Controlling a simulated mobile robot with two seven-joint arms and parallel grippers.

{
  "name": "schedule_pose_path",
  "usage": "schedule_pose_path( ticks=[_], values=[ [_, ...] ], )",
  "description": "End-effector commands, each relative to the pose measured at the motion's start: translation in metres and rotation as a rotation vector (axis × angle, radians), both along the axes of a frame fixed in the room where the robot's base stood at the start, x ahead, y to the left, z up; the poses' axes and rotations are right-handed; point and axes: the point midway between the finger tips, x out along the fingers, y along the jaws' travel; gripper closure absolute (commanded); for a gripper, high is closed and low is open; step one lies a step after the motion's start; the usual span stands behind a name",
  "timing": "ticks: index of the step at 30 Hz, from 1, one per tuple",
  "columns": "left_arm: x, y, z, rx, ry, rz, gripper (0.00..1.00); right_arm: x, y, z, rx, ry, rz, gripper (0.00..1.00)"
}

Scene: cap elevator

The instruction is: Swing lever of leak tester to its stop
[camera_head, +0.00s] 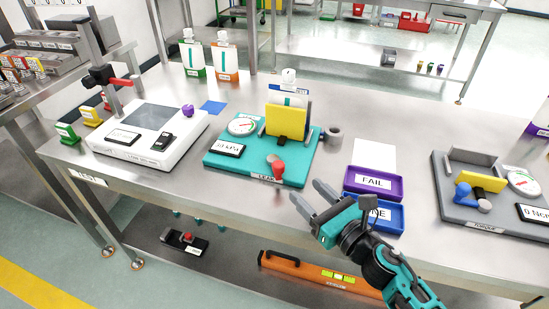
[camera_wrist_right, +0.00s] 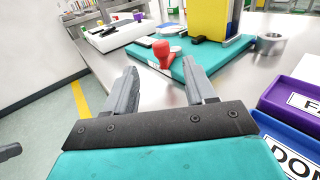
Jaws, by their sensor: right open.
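The leak tester is a teal plate (camera_head: 240,172) on the steel table, with a yellow block (camera_head: 285,122), a round gauge (camera_head: 242,125) and a small display (camera_head: 225,149). Its lever has a red knob (camera_head: 279,169) near the plate's front edge; the red knob also shows in the right wrist view (camera_wrist_right: 162,52). My right gripper (camera_head: 308,201) is open and empty, in front and to the right of the red knob, apart from it. In the right wrist view its fingers (camera_wrist_right: 162,88) point toward the knob. My left gripper is not in view.
A purple FAIL tray (camera_head: 373,182) and a blue tray (camera_head: 384,213) lie right of the tester, close by my right gripper. A metal ring (camera_head: 335,136) stands beside the plate. A white scale (camera_head: 150,130) is left, a grey torque fixture (camera_head: 455,210) right.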

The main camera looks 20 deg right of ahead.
Motion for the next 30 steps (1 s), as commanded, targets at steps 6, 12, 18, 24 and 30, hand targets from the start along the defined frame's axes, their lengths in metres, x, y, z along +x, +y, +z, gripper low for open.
schedule_pose_path(
  ticks=[6, 12, 18, 24, 30],
  values=[
    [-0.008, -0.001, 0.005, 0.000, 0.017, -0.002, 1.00, 0.036, 0.012, 0.004, 0.005, -0.003, -0.001, 0.45],
    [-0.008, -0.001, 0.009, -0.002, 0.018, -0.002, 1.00, 0.072, 0.024, 0.003, 0.007, -0.001, -0.001, 0.45],
    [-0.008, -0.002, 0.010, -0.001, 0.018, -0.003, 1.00, 0.099, 0.033, 0.001, 0.007, 0.000, -0.002, 0.45],
    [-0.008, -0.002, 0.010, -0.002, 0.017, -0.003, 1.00, 0.111, 0.038, 0.001, 0.008, 0.002, -0.001, 0.45],
    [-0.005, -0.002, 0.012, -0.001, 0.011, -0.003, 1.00, 0.112, 0.038, 0.001, 0.007, 0.001, -0.001, 0.45]
  ],
)
